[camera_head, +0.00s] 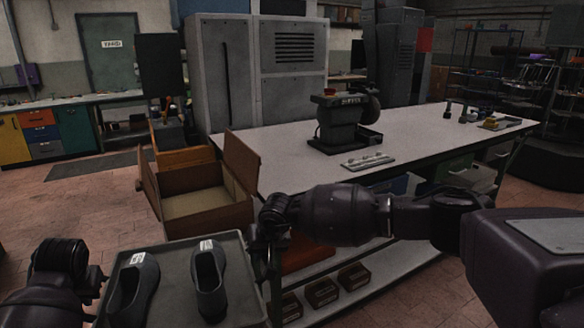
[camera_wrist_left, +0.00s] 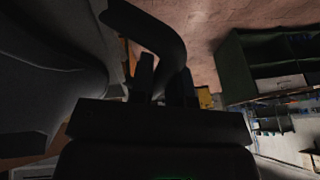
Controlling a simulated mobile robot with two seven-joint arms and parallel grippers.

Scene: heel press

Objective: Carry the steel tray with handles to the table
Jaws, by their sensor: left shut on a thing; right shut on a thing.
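The steel tray (camera_head: 178,272) is at the bottom of the head view, with two dark shoes lying on it: a left shoe (camera_head: 134,284) and a right shoe (camera_head: 209,275), each with a white label. My left gripper (camera_head: 97,286) is at the tray's left side, shut on it; the handle is hard to make out. My right gripper (camera_head: 266,238) is at the tray's right side, shut on it, and hides that handle. In the left wrist view, a dark curved piece (camera_wrist_left: 158,35) shows by the fingers. The table (camera_head: 430,125) has a pale top and stands beyond the tray.
An open cardboard box (camera_head: 200,195) stands between the tray and the table's left end. A dark press-like machine (camera_head: 338,125) and a small plate (camera_head: 368,161) are on the table. Small brown boxes (camera_head: 322,292) sit on its lower shelf. Bare tabletop lies right of the machine.

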